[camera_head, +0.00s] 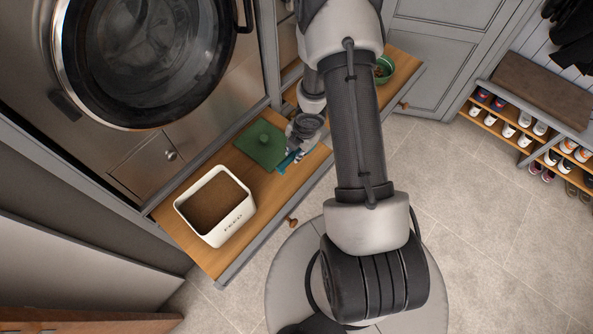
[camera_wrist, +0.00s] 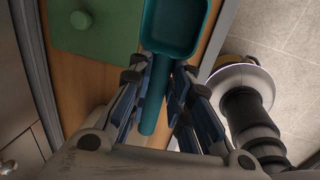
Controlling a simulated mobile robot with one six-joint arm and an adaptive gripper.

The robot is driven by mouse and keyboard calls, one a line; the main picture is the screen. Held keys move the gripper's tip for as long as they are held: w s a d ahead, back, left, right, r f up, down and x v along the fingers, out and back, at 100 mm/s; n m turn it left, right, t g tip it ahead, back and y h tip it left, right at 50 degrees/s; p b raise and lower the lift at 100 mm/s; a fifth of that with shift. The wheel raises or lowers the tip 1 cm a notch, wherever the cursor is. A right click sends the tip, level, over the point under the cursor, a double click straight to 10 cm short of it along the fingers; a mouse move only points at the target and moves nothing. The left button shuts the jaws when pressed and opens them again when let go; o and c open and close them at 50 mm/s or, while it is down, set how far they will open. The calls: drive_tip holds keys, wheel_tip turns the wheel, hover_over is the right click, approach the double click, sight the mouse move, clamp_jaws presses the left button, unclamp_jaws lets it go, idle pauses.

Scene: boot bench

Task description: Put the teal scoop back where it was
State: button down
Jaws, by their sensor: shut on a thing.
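The teal scoop (camera_wrist: 172,28) is in my gripper (camera_wrist: 160,82). The fingers are shut around its handle, and its bowl points away from the wrist. In the head view only a small teal part of the scoop (camera_head: 289,160) shows beside my gripper (camera_head: 298,150), over the wooden pull-out shelf (camera_head: 272,209). A white feed bin (camera_head: 238,229) marked FEED, full of brown feed, stands open at the shelf's near left end. A green square lid with a knob (camera_head: 262,146) lies flat on the shelf, between the bin and my gripper. Whether the scoop touches the shelf is unclear.
A green bowl (camera_head: 383,68) with brown contents stands at the shelf's far right end. A washing machine (camera_head: 140,60) is behind the shelf on the left. A shoe bench (camera_head: 530,110) stands at the right. The tiled floor between (camera_head: 460,200) is clear.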

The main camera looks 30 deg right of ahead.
drive_tip(key=shift+f+b, duration=3.4)
drive_tip(key=shift+f, duration=1.3)
drive_tip(key=shift+f, duration=0.15)
drive_tip(key=c, duration=1.5)
unclamp_jaws()
